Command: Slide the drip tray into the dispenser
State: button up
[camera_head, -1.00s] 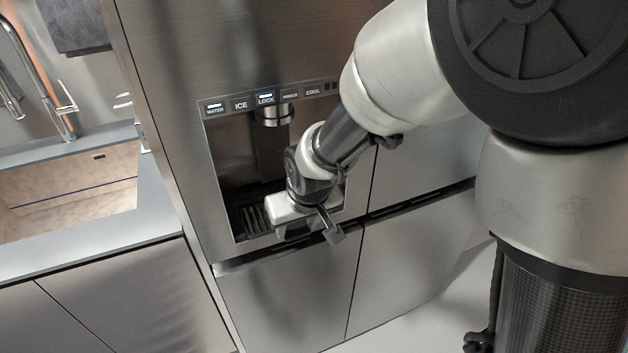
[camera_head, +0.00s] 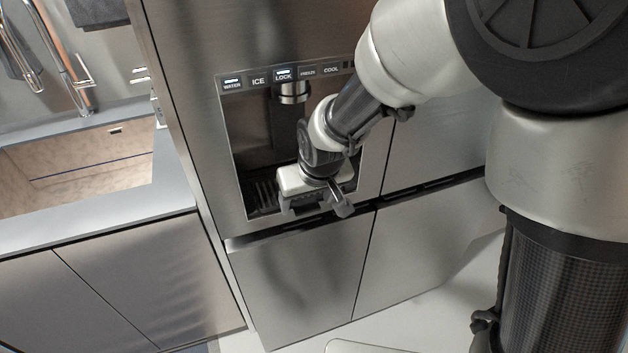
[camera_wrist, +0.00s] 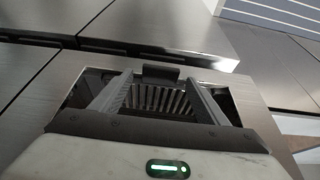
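The dispenser (camera_head: 246,137) is a recess in the steel fridge front, with a lit label strip above and a round spout inside. The drip tray (camera_head: 265,196) shows as dark slats low in the recess, partly hidden behind my gripper (camera_head: 318,206). In the wrist view, the slatted drip tray (camera_wrist: 158,100) lies between the two fingers of my gripper (camera_wrist: 160,84), with a dark tab at its far edge. The fingers are wide apart and look open; I cannot tell whether they touch the tray's sides.
A sink (camera_head: 78,178) in a grey counter is at the left. Steel doors (camera_head: 300,270) lie below the dispenser, with a dark gap above them. A striped surface (camera_wrist: 270,15) shows at the top right of the wrist view.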

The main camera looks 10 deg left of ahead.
jog(key=p+v, duration=0.2)
jog(key=v, duration=1.5)
jog(key=s+d+r+m+p, duration=0.2)
jog(key=s+d+r+p, duration=0.1)
jog(key=d, duration=0.4)
jog(key=s+d+r+m+t+h+p, duration=0.1)
jog(key=s+d+r+m+p, duration=0.1)
jog(key=d+r, duration=0.4)
jog(key=s+d+r+m+h+p, duration=0.1)
jog(key=s+d+r+p, duration=0.3)
jog(key=d, duration=0.5)
jog(key=shift+s+d+r+m+t, duration=0.15)
jog(key=shift+r+m+t, duration=0.15)
jog(key=shift+m, duration=0.3)
